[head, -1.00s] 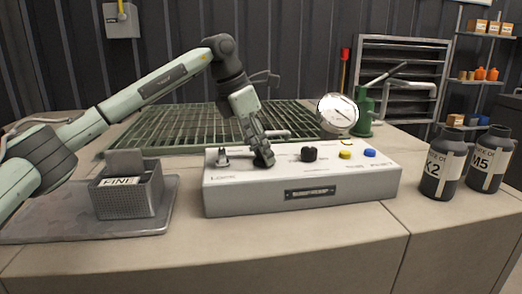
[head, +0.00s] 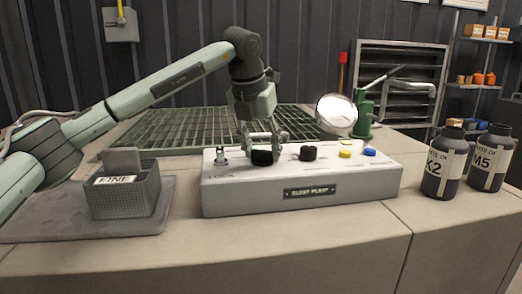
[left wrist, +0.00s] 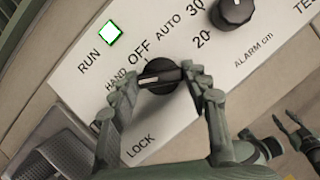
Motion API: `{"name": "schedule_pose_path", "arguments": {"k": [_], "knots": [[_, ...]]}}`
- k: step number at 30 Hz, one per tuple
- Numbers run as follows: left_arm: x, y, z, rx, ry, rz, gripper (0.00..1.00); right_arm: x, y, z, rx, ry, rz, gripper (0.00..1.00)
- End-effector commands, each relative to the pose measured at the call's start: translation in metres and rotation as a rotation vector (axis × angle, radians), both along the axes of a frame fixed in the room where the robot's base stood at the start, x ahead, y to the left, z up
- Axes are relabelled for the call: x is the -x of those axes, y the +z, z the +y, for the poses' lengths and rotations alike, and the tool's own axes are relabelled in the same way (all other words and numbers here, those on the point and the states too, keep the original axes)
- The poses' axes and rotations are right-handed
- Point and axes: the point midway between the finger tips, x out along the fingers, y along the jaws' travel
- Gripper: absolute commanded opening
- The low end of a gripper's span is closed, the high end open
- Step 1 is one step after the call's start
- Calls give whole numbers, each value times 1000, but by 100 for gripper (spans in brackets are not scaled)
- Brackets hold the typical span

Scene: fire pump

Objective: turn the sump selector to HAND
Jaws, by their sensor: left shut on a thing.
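The sump selector is a black knob (head: 262,158) on the left part of the light grey pump panel (head: 335,190). In the left wrist view the selector (left wrist: 160,76) shows a white pointer line on its left end, aimed toward the HAND label, with OFF and AUTO further round. My left gripper (head: 263,146) comes down from above, its fingers shut on the knob, one on each side. The left wrist view shows the left gripper (left wrist: 162,98) too. Dark jointed parts at the lower right of that view may be my right gripper (left wrist: 284,138); their state is unclear.
A second black knob (head: 308,153), a yellow button (head: 345,155), a blue button (head: 369,152) and a small metal switch (head: 221,156) share the panel. A round gauge (head: 337,114) stands behind. A mesh basket (head: 125,193) is left; dark bottles (head: 443,165) are right.

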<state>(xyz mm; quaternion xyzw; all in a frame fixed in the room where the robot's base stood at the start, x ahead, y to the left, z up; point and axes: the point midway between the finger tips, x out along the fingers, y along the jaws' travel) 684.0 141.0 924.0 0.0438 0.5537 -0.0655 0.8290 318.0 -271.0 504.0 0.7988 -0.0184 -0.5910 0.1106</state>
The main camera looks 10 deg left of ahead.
Motion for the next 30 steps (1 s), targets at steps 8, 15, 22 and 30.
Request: {"name": "schedule_pose_path", "arguments": {"k": [8,15,22,30], "knots": [[0,1,-1,1,44,-1,17,0,5,0,1,0,-5,40],[0,1,0,1,47,-1,17,0,6,0,2,0,-6,40],[0,1,0,1,47,-1,60,0,5,0,2,-1,-5,40],[0,0,0,1,46,0,67,2,4,0,3,-1,-1,40]]}}
